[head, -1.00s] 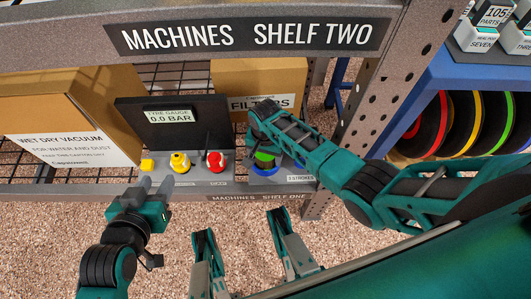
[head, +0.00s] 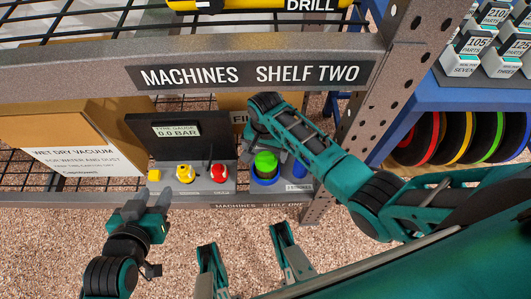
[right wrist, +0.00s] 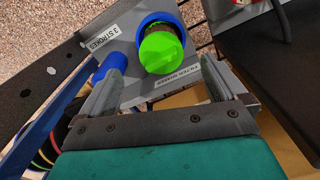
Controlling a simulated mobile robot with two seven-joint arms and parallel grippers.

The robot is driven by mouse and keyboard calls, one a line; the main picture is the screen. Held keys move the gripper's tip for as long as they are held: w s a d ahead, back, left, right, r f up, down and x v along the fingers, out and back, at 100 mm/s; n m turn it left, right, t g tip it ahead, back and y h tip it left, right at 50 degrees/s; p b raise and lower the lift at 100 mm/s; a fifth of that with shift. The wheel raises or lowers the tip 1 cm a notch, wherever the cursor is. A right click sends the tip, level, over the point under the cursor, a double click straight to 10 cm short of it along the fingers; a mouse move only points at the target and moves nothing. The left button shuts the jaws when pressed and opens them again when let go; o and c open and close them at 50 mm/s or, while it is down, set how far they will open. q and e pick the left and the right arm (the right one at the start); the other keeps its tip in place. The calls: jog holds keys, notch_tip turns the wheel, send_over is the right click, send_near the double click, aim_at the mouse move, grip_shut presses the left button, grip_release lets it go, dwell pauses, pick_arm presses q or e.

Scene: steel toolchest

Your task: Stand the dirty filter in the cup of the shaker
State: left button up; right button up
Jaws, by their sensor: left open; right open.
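The filter (head: 265,161), with a bright green end and a dark body, is inside the blue cup (head: 264,181) of the shaker at the right of the lower shelf. In the right wrist view, the filter (right wrist: 162,52) is green end toward the camera, and the blue cup rim (right wrist: 158,17) shows around it. How deep it sits is hidden. My right gripper (right wrist: 160,68) is open, its fingers apart on either side of the filter and not visibly touching it. My left gripper (head: 137,208) is open and empty in front of the shelf, left of the shaker.
A blue handle (right wrist: 108,66) stands beside the cup, near the 3 strokes label (right wrist: 100,39). The tyre gauge (head: 190,140) with yellow and red fittings is left of it. Cartons (head: 70,140) stand behind. A steel post (head: 350,130) rises at right.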

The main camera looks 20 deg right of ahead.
jog(key=shift+s+r+n+t+y, duration=0.25)
jog(key=shift+s+r+n+t, duration=0.05)
jog(key=shift+s+n+t, duration=0.2)
jog(key=shift+s+r+n+t+y, duration=0.25)
jog(key=shift+s+n+t, duration=0.15)
jog(key=shift+s, duration=0.1)
pick_arm(q)
jog(key=shift+w+d+r, duration=0.2)
jog(key=shift+r, duration=0.6)
pick_arm(e)
jog(key=s+d+r+n+t+y, duration=0.2)
jog(key=s+r+n+t, duration=0.5)
jog(key=r+t, duration=0.2)
notch_tip(320, 180, up, 2)
jog(key=shift+s+d+r+n, duration=0.2)
jog(key=shift+d+n, duration=0.2)
pick_arm(q)
jog(key=shift+s, duration=0.1)
